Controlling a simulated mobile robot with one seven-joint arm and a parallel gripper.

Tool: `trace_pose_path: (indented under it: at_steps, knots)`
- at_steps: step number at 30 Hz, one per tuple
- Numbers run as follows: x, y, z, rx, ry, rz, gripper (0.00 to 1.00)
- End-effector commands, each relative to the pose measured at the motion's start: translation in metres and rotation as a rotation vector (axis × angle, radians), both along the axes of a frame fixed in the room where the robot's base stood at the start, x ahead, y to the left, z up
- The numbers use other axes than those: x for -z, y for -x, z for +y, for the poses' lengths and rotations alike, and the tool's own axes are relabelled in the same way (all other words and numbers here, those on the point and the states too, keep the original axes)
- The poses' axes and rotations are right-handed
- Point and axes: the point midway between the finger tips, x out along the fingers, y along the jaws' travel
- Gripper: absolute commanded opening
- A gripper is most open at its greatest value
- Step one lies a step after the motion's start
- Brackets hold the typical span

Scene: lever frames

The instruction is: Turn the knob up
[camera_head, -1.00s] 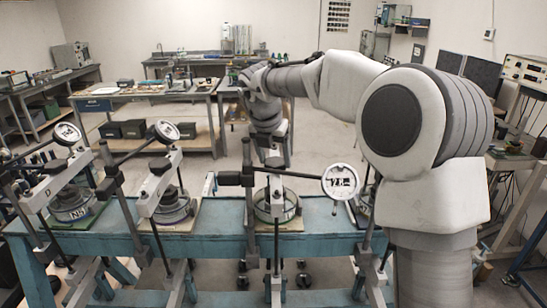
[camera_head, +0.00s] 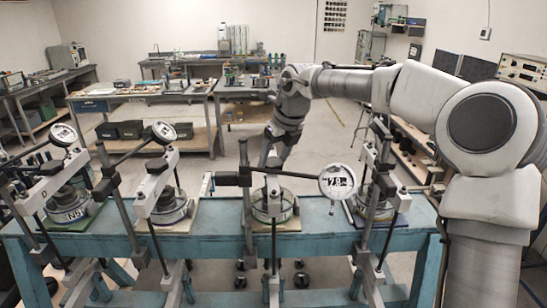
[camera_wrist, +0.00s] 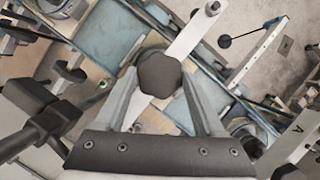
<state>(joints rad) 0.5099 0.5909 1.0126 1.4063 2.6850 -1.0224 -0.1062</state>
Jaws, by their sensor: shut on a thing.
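A dark, rounded, lobed knob (camera_wrist: 160,74) shows in the wrist view on a light metal bar (camera_wrist: 196,36). My gripper (camera_wrist: 163,85) has a finger on each side of the knob and is shut on it. In the head view my gripper (camera_head: 272,158) points down at the top of the third press frame from the left. A white round dial (camera_head: 337,181) on a dark arm stands right of it. Its figures look like 78, but are small. The knob is mostly hidden there by the fingers.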

Motion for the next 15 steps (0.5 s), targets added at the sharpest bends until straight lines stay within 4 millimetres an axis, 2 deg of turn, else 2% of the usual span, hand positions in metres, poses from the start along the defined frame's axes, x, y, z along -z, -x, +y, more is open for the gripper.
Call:
trace_pose_path:
  at_steps: [15]
  knots:
    - [0.0008,-0.0038,-0.0026,-0.491,-0.004,0.001,0.15]
